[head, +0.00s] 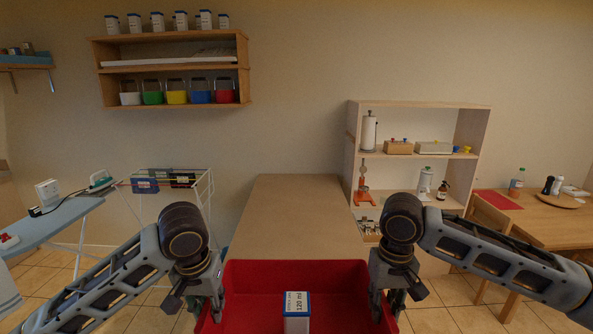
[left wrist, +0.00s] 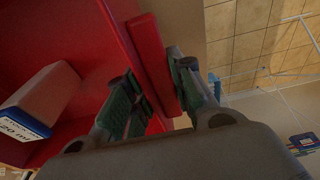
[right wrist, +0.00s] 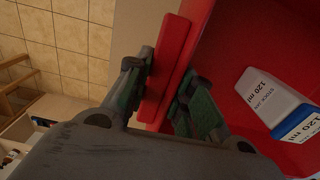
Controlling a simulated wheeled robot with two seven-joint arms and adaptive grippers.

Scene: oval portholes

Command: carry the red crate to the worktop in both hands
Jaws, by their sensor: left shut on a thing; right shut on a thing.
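The red crate (head: 255,281) is at the bottom of the head view, in front of the worktop (head: 297,205). My left gripper (head: 207,308) is shut on its left wall, and my right gripper (head: 388,304) is shut on its right wall. In the left wrist view the fingers (left wrist: 160,98) pinch the red rim (left wrist: 150,48) from both sides. In the right wrist view the fingers (right wrist: 160,98) pinch the opposite rim (right wrist: 172,50). A white box with a blue lid (head: 297,312), labelled 120 ml, stands in the crate. The crate's underside is hidden.
The worktop surface is bare. An open shelf unit (head: 352,140) stands at its right back. A drying rack (head: 205,195) and an ironing board (head: 60,222) are on the left. A wooden table (head: 545,222) and chair (head: 490,215) are on the right.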

